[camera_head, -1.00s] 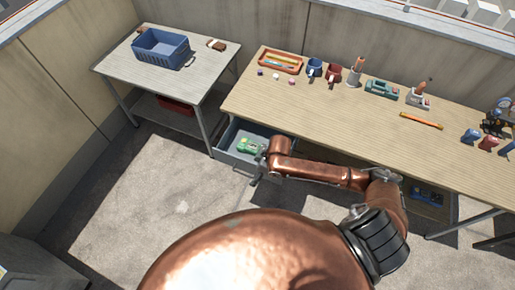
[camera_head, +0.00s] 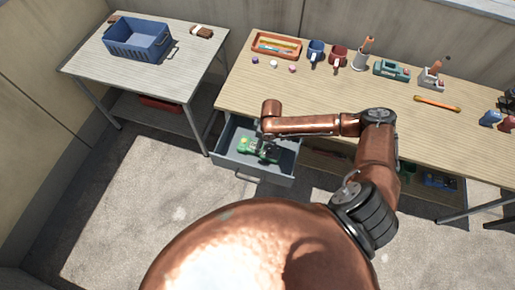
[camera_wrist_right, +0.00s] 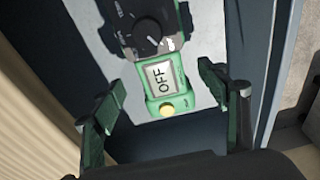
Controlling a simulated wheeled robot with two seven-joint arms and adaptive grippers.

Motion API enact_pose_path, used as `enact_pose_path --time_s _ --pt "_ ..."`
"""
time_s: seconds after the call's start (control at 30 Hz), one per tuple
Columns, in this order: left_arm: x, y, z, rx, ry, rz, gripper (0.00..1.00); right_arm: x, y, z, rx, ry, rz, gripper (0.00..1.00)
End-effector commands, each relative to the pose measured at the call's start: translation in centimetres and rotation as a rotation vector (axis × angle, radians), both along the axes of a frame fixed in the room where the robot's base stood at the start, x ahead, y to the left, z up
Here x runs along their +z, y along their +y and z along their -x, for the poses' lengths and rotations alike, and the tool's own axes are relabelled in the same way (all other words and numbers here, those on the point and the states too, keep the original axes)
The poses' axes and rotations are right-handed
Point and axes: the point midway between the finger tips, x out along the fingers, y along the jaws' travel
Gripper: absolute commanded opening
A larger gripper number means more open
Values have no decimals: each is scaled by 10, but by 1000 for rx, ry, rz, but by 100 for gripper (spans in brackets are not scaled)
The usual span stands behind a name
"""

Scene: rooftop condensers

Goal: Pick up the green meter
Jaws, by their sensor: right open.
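The green meter (camera_head: 246,148) lies in an open drawer (camera_head: 225,164) under the long workbench. In the right wrist view the meter (camera_wrist_right: 183,88) shows a dark dial, a screen reading "OFF" and a yellow button. My right gripper (camera_head: 262,150) is over the drawer at the meter, and the arm hides part of the meter. In the right wrist view its fingers (camera_wrist_right: 165,108) are apart, one on each side of the meter's near end, with nothing held. My left gripper is not in view.
The long workbench (camera_head: 300,95) overhangs the drawer. It carries an orange tray (camera_head: 276,56), mugs and tools along its back. A side table (camera_head: 185,65) at left bears a blue crate (camera_head: 137,45). Bare floor lies in front of the drawer.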

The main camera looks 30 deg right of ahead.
Motion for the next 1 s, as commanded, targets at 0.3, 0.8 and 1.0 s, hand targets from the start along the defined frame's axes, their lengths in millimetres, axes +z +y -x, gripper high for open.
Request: enact_pose_path --time_s 0.3,0.8,1.0 --pt "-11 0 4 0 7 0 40 -36 2 -2 0 2 0 68" --pt "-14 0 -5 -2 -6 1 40 -55 5 -6 4 -1 1 61" --pt "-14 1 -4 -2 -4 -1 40 -55 5 -6 4 -1 1 47"
